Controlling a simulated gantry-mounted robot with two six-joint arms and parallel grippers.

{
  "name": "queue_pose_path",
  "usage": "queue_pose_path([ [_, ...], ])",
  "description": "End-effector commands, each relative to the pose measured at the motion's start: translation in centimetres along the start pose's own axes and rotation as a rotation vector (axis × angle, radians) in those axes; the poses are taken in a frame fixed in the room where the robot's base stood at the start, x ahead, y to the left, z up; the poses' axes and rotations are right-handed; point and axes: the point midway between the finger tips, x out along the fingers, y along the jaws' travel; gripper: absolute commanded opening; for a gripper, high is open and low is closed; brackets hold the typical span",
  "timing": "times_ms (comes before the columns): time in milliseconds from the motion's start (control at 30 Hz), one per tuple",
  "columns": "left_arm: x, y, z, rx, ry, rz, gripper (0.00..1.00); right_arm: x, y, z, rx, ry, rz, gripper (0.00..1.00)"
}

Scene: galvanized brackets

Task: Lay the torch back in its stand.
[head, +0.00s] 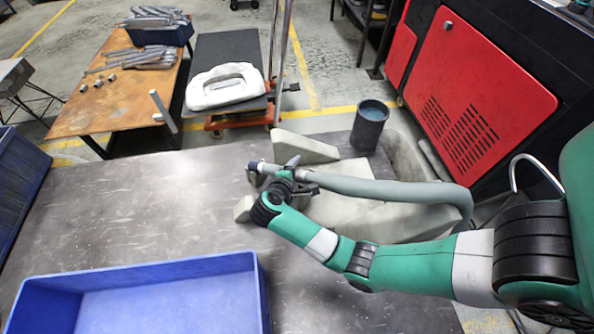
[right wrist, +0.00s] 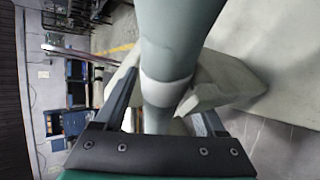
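The torch (head: 345,185) is a thick grey-green tube with a dark blue tip at its left end; its other end curves down at the right. It also shows in the right wrist view (right wrist: 168,112), where a white band circles it. My right gripper (head: 292,177) is at the torch's left part. In the right wrist view the fingers stand on both sides of the tube; their tips are partly hidden, so grip contact is unclear. Pale angular blocks (head: 380,221) lie under and around the torch; I cannot tell which is the stand. My left gripper is out of view.
A blue bin (head: 258,300) stands at the front left of the grey table (head: 150,205). A dark cup (head: 369,125) stands behind the torch. A pale wedge (head: 308,149) lies just behind its tip. The table's left middle is clear.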

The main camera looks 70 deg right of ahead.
Motion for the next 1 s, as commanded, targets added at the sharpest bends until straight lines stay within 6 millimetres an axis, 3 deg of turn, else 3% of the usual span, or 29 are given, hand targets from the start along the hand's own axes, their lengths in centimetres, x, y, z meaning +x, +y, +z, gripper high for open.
queue_pose_path([
  [333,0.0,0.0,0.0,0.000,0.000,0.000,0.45,0.2,-0.4,-0.1,-0.001,-0.001,0.000,0.73],
  [800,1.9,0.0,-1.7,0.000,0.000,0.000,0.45,-9.8,-0.3,0.1,0.000,0.004,0.002,0.73],
  [1000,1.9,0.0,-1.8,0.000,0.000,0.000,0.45,-11.4,-0.4,0.1,0.000,0.001,0.001,0.73],
])
